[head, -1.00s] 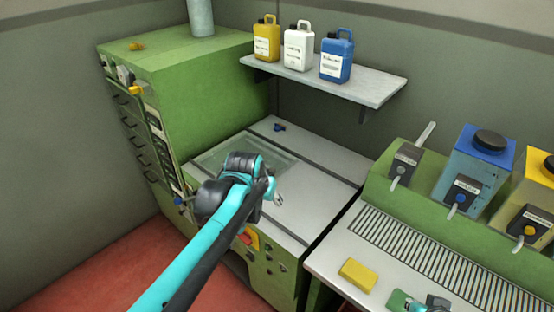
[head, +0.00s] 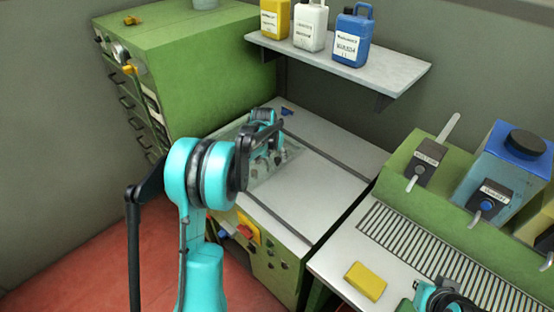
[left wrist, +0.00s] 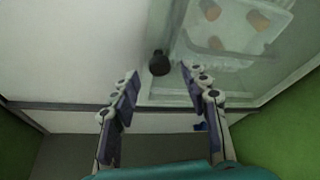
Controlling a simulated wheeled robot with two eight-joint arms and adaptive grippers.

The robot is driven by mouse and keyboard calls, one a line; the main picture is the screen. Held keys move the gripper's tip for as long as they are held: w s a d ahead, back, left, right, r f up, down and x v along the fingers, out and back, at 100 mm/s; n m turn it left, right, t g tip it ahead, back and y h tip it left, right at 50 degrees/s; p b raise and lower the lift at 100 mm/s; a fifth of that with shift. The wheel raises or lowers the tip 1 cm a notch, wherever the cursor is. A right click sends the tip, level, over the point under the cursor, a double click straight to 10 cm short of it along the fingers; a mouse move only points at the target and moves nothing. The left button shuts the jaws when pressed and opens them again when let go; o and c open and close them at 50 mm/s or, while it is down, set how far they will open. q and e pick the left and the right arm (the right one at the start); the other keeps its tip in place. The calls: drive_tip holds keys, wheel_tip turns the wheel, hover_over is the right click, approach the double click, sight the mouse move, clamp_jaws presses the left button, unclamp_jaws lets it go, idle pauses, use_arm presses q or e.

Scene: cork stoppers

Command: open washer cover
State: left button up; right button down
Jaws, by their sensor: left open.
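The washer cover (left wrist: 240,80) is a clear pane in the washer's pale top. Several orange-brown corks show through it in the left wrist view. A black knob (left wrist: 159,64) stands at the cover's edge. My left gripper (left wrist: 160,76) is open, with the knob between the lines of its two fingertips; I cannot tell if they touch it. In the head view my left gripper (head: 276,152) is over the washer top and hides much of the cover (head: 265,180). A teal and black part of my right arm (head: 440,298) shows at the bottom right edge; its jaws are not clear.
A green cabinet (head: 185,60) stands left of the washer. A shelf (head: 390,72) with yellow, white and blue jugs hangs behind. A slatted counter (head: 340,255) with a yellow block (head: 365,281) and dispensers is at right. The washer top's right part is clear.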

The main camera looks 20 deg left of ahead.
use_arm(q)
drive_tip(key=shift+x, duration=1.3)
clamp_jaws()
drive_tip(key=s+d, duration=0.3)
drive_tip(key=d, duration=0.6)
drive_tip(key=s+d, duration=0.3)
drive_tip(key=d, duration=0.6)
drive_tip(key=s+d, duration=0.4)
drive_tip(key=d, duration=0.6)
drive_tip(key=shift+d, duration=0.1)
unclamp_jaws()
drive_tip(key=shift+r, duration=0.1)
